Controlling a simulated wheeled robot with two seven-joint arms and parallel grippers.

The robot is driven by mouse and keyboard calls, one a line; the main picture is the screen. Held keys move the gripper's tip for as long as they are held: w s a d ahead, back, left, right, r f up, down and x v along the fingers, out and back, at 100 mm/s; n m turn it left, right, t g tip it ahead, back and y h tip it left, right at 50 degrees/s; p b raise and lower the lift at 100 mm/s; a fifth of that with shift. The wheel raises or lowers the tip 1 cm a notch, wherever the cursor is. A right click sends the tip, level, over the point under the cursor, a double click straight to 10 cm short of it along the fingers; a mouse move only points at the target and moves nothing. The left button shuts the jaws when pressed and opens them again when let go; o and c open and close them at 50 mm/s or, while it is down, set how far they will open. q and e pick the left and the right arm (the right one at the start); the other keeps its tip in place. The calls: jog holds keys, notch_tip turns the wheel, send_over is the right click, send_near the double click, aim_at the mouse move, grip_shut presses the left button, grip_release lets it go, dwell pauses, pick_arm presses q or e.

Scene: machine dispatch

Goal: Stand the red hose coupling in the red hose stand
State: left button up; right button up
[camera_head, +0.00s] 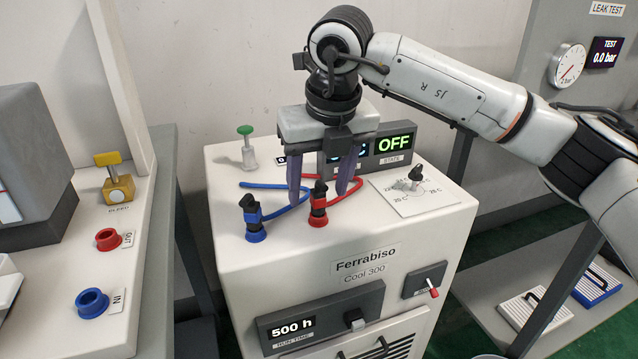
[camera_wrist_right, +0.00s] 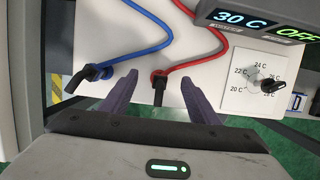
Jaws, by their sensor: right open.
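The red hose coupling (camera_head: 318,200) is black with a red band and has a red hose (camera_head: 347,202) running from it. It stands upright at the red hose stand (camera_head: 317,221), a small red ring on the top front of the white chiller. My right gripper (camera_head: 319,197) is open, its two purple fingers pointing down on either side of the coupling, with a gap visible to each side. My left gripper is out of view.
A blue coupling (camera_head: 251,211) stands at a blue stand (camera_head: 256,236) just left. A green-topped valve (camera_head: 247,147), a display (camera_head: 370,149) and a dial (camera_head: 413,183) are also on the chiller. Red (camera_head: 108,239) and blue ports (camera_head: 92,302) are on the left machine.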

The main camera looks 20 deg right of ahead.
jog(key=shift+r, duration=0.1)
dwell(0.5)
jog(key=shift+r+p, duration=2.05)
jog(key=shift+r, duration=0.9)
